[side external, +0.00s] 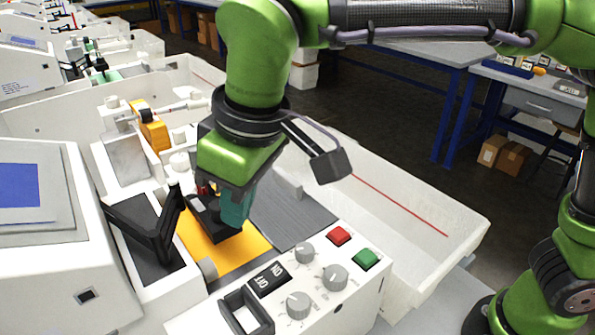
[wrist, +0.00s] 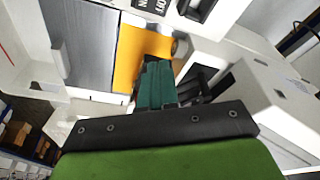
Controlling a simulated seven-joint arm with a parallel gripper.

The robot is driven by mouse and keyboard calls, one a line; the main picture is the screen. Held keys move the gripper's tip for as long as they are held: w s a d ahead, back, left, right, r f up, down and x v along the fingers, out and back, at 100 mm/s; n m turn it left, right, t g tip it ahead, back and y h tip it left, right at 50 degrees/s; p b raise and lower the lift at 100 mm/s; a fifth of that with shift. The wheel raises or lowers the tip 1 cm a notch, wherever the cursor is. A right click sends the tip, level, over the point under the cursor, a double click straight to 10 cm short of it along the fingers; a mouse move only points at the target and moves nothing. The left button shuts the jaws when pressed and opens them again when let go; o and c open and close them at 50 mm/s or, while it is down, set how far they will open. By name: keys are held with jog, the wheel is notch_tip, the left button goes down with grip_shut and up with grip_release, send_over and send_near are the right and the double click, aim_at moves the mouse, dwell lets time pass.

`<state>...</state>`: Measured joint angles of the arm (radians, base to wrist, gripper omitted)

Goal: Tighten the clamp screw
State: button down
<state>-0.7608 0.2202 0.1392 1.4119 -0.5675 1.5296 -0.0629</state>
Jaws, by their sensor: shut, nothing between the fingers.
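My gripper (side external: 233,222) has teal fingers that point down over the orange-yellow plate (side external: 250,256) of the plotter. In the wrist view the fingers (wrist: 155,66) are together, with nothing between them, over the yellow plate (wrist: 138,46). Small red parts (side external: 203,189) show behind the gripper near the block. I cannot make out the clamp screw for sure; the gripper may hide it. Whether the fingertips touch the block or plate is unclear.
A black angled bracket (side external: 150,228) stands close left of the gripper. The control panel in front has grey knobs (side external: 335,277), a red button (side external: 340,236) and a green button (side external: 365,258). A grey sheet (side external: 300,222) and an open white tray (side external: 425,215) lie to the right.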

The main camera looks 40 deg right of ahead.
jog(key=v, duration=0.2)
jog(key=w+v, duration=0.1)
jog(key=v, duration=0.2)
jog(key=shift+a, duration=0.2)
jog(key=shift+w+r, duration=0.1)
jog(key=shift+w, duration=0.05)
